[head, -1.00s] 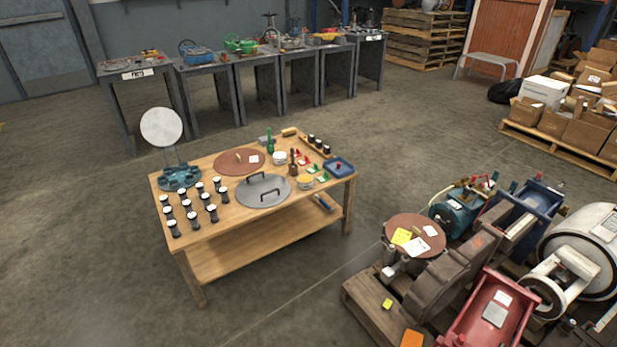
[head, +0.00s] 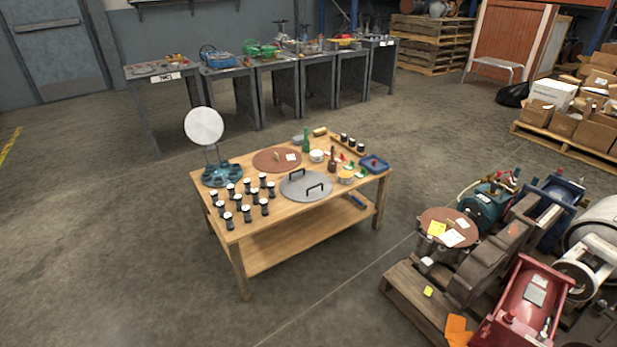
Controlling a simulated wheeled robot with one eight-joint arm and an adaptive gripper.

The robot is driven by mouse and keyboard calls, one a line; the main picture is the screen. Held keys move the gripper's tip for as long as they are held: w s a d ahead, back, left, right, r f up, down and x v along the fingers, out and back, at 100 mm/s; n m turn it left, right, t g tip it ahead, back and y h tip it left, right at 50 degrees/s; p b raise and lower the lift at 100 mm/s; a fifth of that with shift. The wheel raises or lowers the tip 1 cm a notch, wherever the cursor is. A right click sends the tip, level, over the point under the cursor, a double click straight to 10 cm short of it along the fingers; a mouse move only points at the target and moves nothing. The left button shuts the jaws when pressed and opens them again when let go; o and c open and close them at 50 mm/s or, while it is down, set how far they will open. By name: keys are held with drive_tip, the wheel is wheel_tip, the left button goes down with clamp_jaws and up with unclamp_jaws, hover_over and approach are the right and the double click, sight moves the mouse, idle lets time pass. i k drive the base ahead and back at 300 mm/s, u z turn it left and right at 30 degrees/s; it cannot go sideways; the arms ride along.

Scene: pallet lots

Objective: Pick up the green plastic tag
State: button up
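A small green item (head: 361,174), which looks like a flat tag, lies on the right end of the wooden table (head: 292,245), near a blue tray (head: 374,164). Another small green piece (head: 349,165) lies close behind it. They are too small for me to tell which is the plastic tag. A yellow-topped round tub (head: 346,177) stands just in front of them, and small red pieces (head: 341,158) lie behind. My gripper is not in view.
The table also holds a grey lid with two handles (head: 305,186), several black-and-white jars (head: 247,209) and a green bottle (head: 306,141). A pallet (head: 405,287) with machinery stands at right. Floor in front and left is clear.

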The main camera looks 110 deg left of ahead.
sight(362, 174)
drive_tip(key=u, duration=4.15)
drive_tip(key=k, duration=1.25)
drive_tip(key=u, duration=0.7)
drive_tip(key=i, duration=1.55)
